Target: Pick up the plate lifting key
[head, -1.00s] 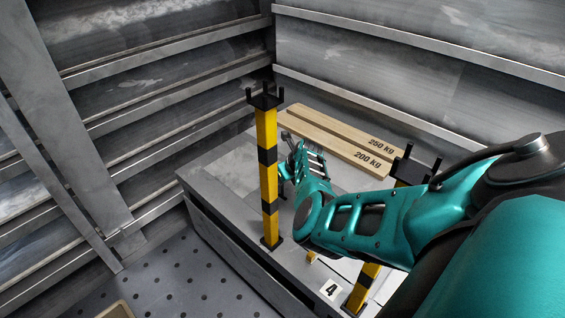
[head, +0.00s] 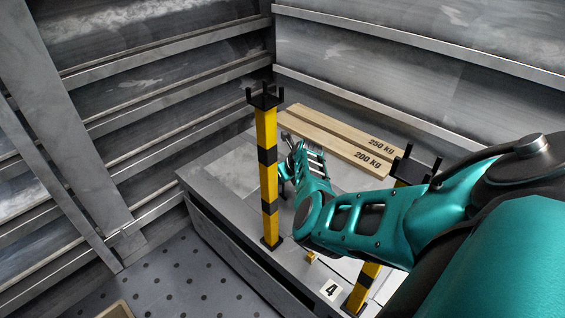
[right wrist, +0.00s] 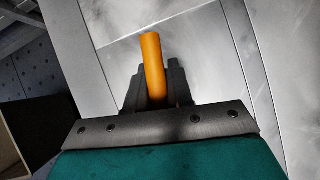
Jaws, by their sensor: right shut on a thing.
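An orange round bar, which looks like the handle of the plate lifting key (right wrist: 152,60), stands up between the dark fingers of my right gripper (right wrist: 158,82) in the right wrist view. The fingers are shut on it. Its lower part is hidden by the fingers and the gripper body. In the head view my right gripper (head: 284,172) is over the grey bench top, partly behind a yellow and black post, and the key cannot be made out there. My left gripper is not in view.
The yellow and black post (head: 268,180) with a pronged top stands close to my right gripper. A second post (head: 366,280) is partly behind my right arm. Two wooden beams (head: 340,140) marked 250 kg and 200 kg lie behind. A number 4 tag (head: 331,290) is at the front edge.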

